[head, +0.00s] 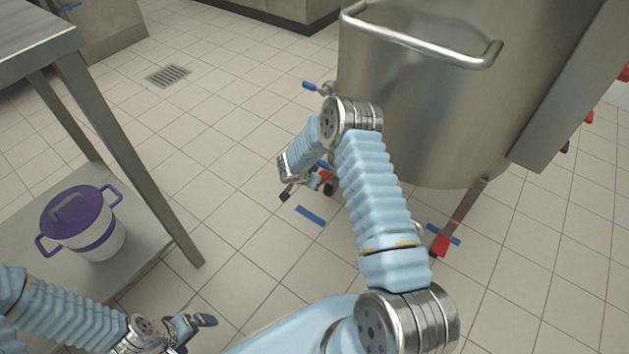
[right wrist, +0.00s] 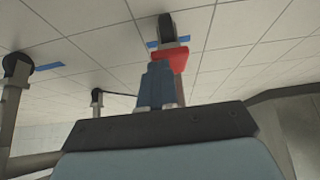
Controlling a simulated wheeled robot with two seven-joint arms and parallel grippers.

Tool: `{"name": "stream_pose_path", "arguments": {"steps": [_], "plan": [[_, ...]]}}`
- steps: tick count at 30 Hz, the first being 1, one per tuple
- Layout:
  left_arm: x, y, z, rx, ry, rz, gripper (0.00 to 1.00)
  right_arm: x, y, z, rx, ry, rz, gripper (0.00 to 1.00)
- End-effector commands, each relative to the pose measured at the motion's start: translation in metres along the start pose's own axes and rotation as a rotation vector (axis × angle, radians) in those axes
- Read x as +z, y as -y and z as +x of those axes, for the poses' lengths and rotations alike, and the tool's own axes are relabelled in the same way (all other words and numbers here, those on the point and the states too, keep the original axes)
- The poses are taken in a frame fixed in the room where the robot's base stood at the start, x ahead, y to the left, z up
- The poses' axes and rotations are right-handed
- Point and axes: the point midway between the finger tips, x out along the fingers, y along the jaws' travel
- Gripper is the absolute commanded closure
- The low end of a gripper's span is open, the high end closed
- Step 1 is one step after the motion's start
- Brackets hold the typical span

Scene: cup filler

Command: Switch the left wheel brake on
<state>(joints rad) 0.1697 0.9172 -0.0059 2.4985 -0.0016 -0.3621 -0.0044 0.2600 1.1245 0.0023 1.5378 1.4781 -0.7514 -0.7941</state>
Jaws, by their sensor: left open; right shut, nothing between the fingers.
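The steel tank (head: 430,110) stands on legs with wheels and red brake levers. The left wheel's red brake lever (head: 325,178) is partly hidden beside my right gripper (head: 318,167), low under the tank's left side. In the right wrist view, the shut, empty fingers of my right gripper (right wrist: 157,85) point at a red brake lever (right wrist: 173,60), with its black wheel (right wrist: 167,27) behind. Fingertips and lever overlap; I cannot tell if they touch. My left gripper (head: 200,322) is open and empty at the bottom left, away from the tank.
A steel table (head: 35,45) stands at left, with a purple-lidded white pot (head: 85,225) on its lower shelf. Another red brake lever (head: 440,245) is at the tank's front leg. Blue tape strips (head: 311,215) mark the tiled floor. A drain grate (head: 168,75) lies farther back.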

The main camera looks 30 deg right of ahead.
Motion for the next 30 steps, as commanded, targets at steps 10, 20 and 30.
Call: {"name": "stream_pose_path", "arguments": {"steps": [10,20,30], "plan": [[0.001,0.004,0.016,0.003,0.003,0.001,0.0,0.013,0.001,0.008,-0.001,-0.078,-0.005,1.0],[0.004,0.015,0.056,0.012,0.014,0.004,0.0,0.038,0.001,0.031,-0.001,-0.314,-0.005,1.0],[0.005,0.023,0.086,0.015,0.014,0.004,0.0,0.05,0.0,0.049,0.0,-0.499,0.001,1.0]]}}
